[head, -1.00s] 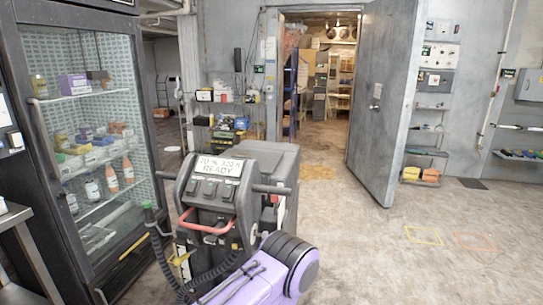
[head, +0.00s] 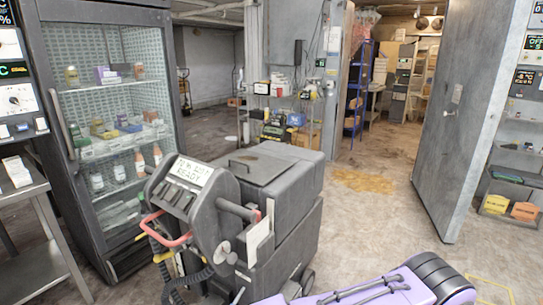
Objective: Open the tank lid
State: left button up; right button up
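A grey floor-cleaning machine (head: 292,212) stands on the floor in the middle of the head view. Its upright control panel (head: 183,196) faces left and carries a white sign that ends in "READY". The tank lid (head: 258,166) is the flat dark panel on top of the body, with a small bar handle (head: 240,165) on it. The lid lies flat and looks closed. A purple and black link of my own arm shows at the bottom right. Neither gripper is in view.
A glass-door fridge (head: 110,130) stands at the left, beside a metal table (head: 22,185). A heavy grey door (head: 462,120) stands open at the right, by a storeroom. A cluttered shelf (head: 285,117) is behind the machine. Floor between machine and door is clear.

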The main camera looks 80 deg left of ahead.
aim_at(257, 169)
jog(key=u, duration=0.25)
jog(key=i, duration=1.05)
jog(key=u, duration=1.35)
jog(key=i, duration=0.75)
jog(key=u, duration=0.9)
